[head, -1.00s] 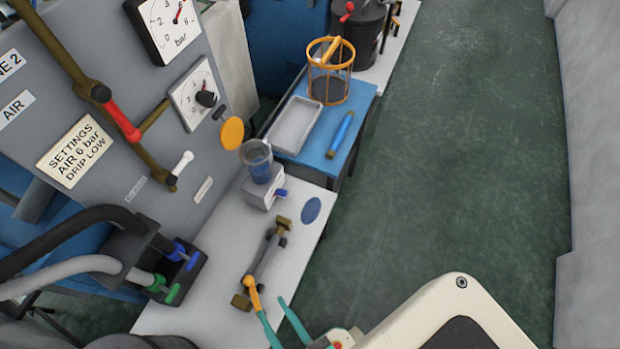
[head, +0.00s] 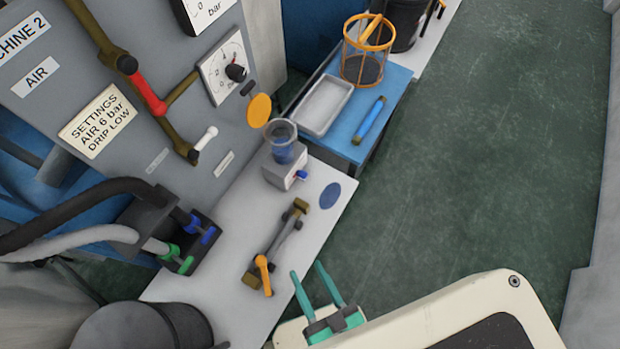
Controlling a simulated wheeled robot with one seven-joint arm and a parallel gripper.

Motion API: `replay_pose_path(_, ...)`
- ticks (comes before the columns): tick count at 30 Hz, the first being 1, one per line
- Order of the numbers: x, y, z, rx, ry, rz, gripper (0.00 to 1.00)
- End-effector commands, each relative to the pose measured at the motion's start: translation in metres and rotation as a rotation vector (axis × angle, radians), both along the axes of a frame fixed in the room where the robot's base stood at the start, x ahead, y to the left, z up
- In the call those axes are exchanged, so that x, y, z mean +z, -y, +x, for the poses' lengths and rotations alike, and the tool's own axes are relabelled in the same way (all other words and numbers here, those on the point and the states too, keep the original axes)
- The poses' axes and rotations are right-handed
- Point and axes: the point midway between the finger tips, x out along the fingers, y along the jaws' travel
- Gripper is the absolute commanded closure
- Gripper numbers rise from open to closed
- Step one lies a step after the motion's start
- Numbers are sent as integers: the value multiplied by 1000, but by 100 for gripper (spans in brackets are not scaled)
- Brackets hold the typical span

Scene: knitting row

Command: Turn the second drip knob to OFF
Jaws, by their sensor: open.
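A small blue knob (head: 301,175) sticks out of the right side of a grey block (head: 279,170) on the white bench. A clear cup with blue liquid (head: 283,147) stands on that block. I cannot read any mark on the knob. My gripper (head: 307,268) shows at the lower middle with two teal fingers, open and empty. It is below the knob in the picture, clear of it, and right of an orange lever (head: 263,273) on a brass pipe fitting (head: 278,241). The fingers appear apart from the lever.
A settings sign (head: 98,120) on the grey panel reads AIR 6 bar, DRIP LOW. A dial with a black knob (head: 236,72) is above. A blue table (head: 347,146) holds a tray (head: 325,105) and an orange wire basket (head: 366,55). Floor on the right is clear.

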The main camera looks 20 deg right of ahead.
Motion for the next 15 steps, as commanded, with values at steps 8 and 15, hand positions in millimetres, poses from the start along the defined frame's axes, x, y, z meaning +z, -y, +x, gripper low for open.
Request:
replay_pose_path(8, -51, 26, -5, 155, -9, 23, 57)
replay_pose_path(15, -93, 74, 15, 287, 0, 37, 57)
